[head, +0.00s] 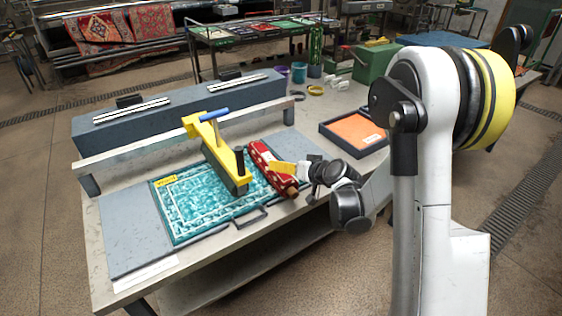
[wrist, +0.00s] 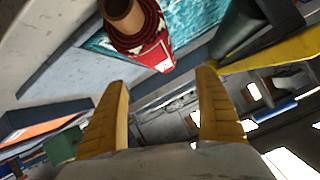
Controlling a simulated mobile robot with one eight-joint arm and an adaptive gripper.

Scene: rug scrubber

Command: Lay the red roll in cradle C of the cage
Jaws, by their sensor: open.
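The red roll (head: 268,165) lies at the right edge of a teal rug on the bench. Its brown core end points toward the front. In the wrist view the roll (wrist: 142,27) is at the top, beyond the fingertips, with dark patterned red rug and a red label with white marks. My gripper (head: 284,169) is beside the roll's right side in the head view. Its yellow fingers (wrist: 163,78) are spread and nothing is between them. I cannot make out the cage or a cradle marked C in either view.
A yellow scrubber (head: 213,142) with a blue handle stands on the teal rug (head: 190,205), close left of the roll. A dark tray (head: 327,130) with an orange sheet sits behind right. A long grey rail block (head: 180,112) runs along the bench's back.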

